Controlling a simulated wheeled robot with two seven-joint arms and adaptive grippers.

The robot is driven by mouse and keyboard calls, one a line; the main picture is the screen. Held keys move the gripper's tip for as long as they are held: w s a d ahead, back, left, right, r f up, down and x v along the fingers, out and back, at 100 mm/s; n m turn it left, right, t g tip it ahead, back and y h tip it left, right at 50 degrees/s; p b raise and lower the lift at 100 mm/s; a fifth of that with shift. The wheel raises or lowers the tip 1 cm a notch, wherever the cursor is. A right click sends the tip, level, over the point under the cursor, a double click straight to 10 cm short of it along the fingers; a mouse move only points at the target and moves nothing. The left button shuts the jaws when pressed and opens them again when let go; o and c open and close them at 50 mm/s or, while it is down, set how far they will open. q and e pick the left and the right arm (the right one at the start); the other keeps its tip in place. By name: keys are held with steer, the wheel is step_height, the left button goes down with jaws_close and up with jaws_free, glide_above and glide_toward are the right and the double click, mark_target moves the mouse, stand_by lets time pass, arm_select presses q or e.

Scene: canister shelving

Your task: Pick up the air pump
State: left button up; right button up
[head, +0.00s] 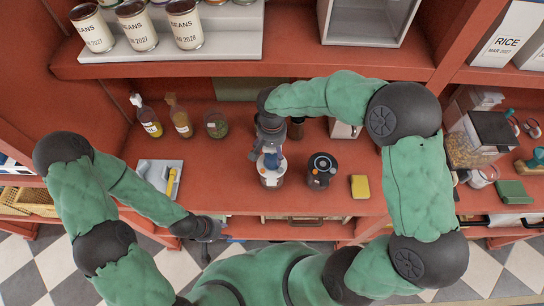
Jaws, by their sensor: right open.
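My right gripper (268,150) reaches down over a jar (271,178) with a pale label on the red counter. Its jaws are open at the jar's top, where a small white and blue part shows; I cannot tell whether they touch it. A dark round device (321,170) with a ringed top and a small orange mark stands just right of the jar. I cannot tell for certain which of these is the air pump. My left gripper (208,228) hangs at the counter's front edge, away from both; its fingers are too small and dark to read.
Two bottles (150,121) and a green jar (216,124) stand at the back left. A tray with a yellow tool (171,182) lies left. A yellow sponge (359,187) lies right. Bean cans (137,28) stand on the shelf above. A cereal dispenser (478,140) stands at right.

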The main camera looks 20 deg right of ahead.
steer(key=shift+c, duration=0.7)
jaws_close()
steer(key=shift+r, duration=0.1)
